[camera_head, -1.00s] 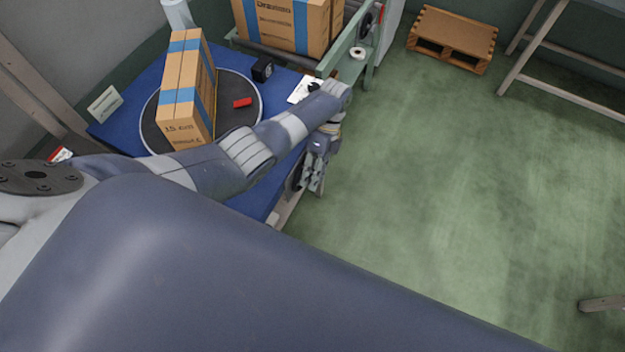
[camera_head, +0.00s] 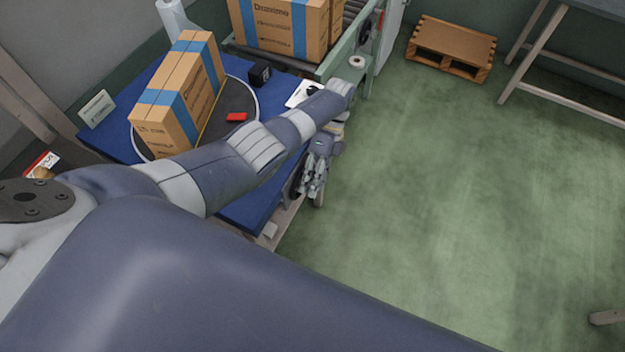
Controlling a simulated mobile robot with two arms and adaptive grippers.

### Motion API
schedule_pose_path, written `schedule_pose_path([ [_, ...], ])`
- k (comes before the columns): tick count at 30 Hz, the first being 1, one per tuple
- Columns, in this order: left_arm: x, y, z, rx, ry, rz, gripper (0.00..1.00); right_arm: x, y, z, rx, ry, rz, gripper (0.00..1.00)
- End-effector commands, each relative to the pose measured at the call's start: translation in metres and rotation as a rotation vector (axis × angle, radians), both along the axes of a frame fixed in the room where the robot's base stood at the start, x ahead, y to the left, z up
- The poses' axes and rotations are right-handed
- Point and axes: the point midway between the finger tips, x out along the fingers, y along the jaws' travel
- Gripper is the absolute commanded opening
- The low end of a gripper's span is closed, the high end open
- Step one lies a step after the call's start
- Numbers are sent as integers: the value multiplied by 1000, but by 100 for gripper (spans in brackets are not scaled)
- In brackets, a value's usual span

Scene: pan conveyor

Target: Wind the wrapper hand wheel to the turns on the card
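My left arm reaches across the blue table (camera_head: 120,132), and its gripper (camera_head: 314,188) points down at the table's right side. A dark hand wheel (camera_head: 293,186) shows there, partly hidden behind the gripper. The fingers are at the wheel's rim, but I cannot tell whether they grip a handle. A tall taped carton (camera_head: 176,108) stands tilted in the picture on the dark round turntable (camera_head: 238,98). A pale card (camera_head: 97,109) stands at the table's left edge; its writing is too small to read. My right gripper is out of view.
A red block (camera_head: 236,117) lies on the turntable and a small black device (camera_head: 260,74) stands behind it. A white sheet (camera_head: 303,93) lies near my forearm. Cartons (camera_head: 285,24) sit on a green-framed conveyor (camera_head: 340,52). A wooden pallet (camera_head: 450,48) is farther back.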

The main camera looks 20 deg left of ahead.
Motion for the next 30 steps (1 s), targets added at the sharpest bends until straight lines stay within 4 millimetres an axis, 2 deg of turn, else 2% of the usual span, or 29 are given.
schedule_pose_path([
  [2,-1,-3,-1,-6,0,-1,52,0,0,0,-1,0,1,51],
  [13,2,-1,3,-1,-1,1,52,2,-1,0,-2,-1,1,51],
  [23,32,-3,42,-1,-2,0,52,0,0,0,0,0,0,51],
  [30,41,-4,55,-2,-3,1,52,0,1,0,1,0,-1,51],
])
